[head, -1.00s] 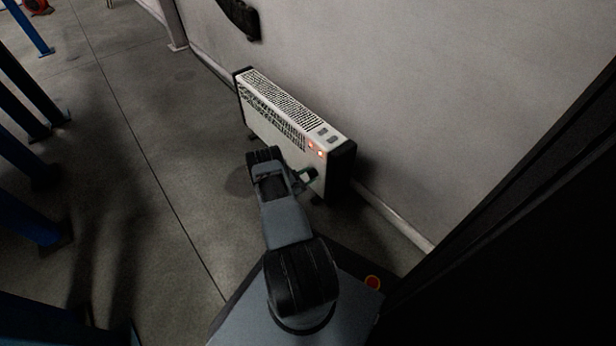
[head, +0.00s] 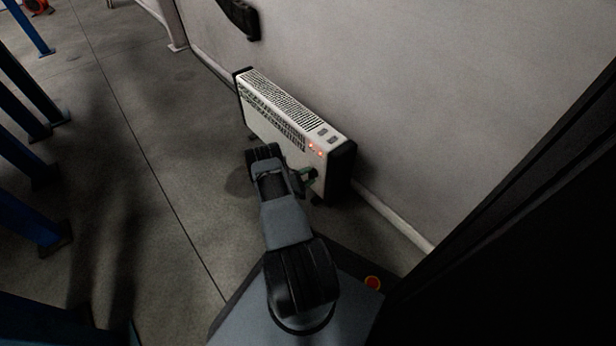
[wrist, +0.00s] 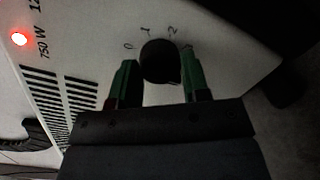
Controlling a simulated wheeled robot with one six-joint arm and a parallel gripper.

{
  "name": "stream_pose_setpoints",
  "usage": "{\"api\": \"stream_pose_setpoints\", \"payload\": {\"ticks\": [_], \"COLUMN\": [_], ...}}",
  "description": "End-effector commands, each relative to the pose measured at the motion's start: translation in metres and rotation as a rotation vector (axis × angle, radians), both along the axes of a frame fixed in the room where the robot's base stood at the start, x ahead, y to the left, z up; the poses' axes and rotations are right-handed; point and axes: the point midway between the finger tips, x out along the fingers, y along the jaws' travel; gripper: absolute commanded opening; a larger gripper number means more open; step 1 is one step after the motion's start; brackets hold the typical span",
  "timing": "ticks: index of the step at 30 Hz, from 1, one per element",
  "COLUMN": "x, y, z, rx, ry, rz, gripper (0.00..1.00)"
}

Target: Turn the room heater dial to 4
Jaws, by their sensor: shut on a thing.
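The room heater (head: 270,128) is a white box with black ends, standing by the wall in the head view. Its dial (wrist: 160,61) is a round black knob on the pale panel in the wrist view, with the marks 0, 1 and 2 readable around its far side. Higher marks and any pointer on the knob cannot be made out. My gripper (wrist: 158,66) has its green fingers on either side of the knob, shut on it. In the head view my gripper (head: 308,174) is at the heater's front, near its right end, and the dial is hidden.
Red lamps glow on the heater, one (wrist: 19,39) beside the 750 W label in the wrist view. Black vent slots (wrist: 60,95) lie left of my gripper. Blue posts (head: 30,205) stand at the left of the head view, with bare floor (head: 150,130) between.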

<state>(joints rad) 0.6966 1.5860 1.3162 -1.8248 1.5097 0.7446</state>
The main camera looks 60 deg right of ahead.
Motion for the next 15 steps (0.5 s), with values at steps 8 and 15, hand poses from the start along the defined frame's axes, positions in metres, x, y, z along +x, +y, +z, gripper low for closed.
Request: {"api": "stream_pose_setpoints", "payload": {"ticks": [8, 15], "x": [0.0015, 0.0011], "y": [-0.0007, -0.0006], "z": [0.0013, 0.0011], "rx": [-0.003, -0.003], "ry": [-0.006, -0.005], "rz": [0.003, 0.001], "gripper": [0.19, 0.54]}}
